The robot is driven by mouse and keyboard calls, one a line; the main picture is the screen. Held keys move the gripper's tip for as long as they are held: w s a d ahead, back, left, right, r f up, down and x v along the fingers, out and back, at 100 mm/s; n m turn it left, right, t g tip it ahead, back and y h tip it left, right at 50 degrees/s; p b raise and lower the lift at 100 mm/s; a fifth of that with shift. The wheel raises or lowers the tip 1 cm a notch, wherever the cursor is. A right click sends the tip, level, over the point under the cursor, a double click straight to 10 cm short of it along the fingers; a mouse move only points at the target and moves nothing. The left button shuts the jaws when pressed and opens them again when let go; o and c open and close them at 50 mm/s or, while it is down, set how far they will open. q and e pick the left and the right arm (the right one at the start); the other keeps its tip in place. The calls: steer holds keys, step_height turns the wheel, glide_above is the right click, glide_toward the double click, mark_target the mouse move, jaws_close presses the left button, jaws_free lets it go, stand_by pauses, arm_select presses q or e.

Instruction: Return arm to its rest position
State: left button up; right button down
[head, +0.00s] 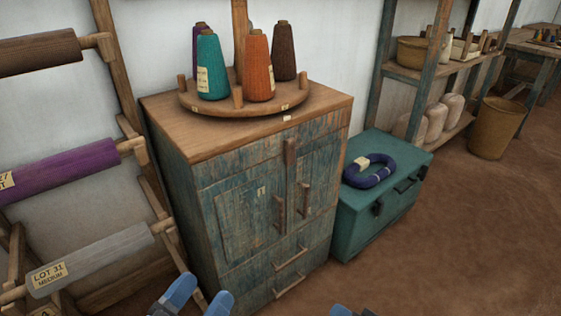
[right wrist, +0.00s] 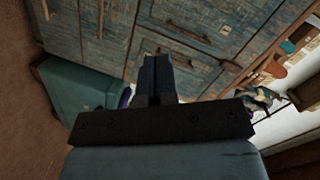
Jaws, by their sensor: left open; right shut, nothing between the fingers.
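My left gripper (head: 198,298) shows at the bottom edge of the head view, its two blue fingertips apart, with nothing between them. It is in front of the cabinet's lower left. My right gripper (head: 348,311) barely shows at the bottom edge, right of the left one. In the right wrist view its fingers (right wrist: 156,78) are together and empty, pointing towards the blue wooden cabinet. The rest of both arms is outside the head view.
A worn blue cabinet (head: 235,205) holds a round wooden stand (head: 205,107) with several yarn cones. A teal chest (head: 385,205) with a dark blue yarn coil (head: 369,172) stands at its right. A roller rack (head: 85,170) stands left.

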steer(key=s+r+n+t, duration=0.1)
steer(key=s+r+n, duration=0.55)
steer(key=r, duration=0.55)
steer(key=s+r+n+t, duration=0.2)
steer(key=s+r+n, duration=0.45)
steer(key=r, duration=0.45)
step_height(320, 180, up, 5)
steer(key=w+a+m+t+h, duration=0.2)
steer(key=w+a+m+t, duration=0.1)
steer(key=m, duration=0.3)
arm_select(q)
steer(key=s+a+r+g+y+p, duration=0.4)
steer(key=a+r+g+y+p, duration=0.1)
steer(key=p, duration=3.2)
steer(key=a+g+y, duration=0.1)
steer(key=a+g, duration=0.1)
steer(key=a, duration=0.1)
steer(key=shift+r, duration=0.2)
arm_select(e)
steer(key=s+d+r+g+h, duration=0.4)
steer(key=d+r+g+h, duration=0.1)
steer(key=d, duration=0.3)
steer(key=shift+d+m+g+h, duration=0.15)
steer(key=shift+m+g+h, duration=0.15)
steer(key=shift+g, duration=0.5)
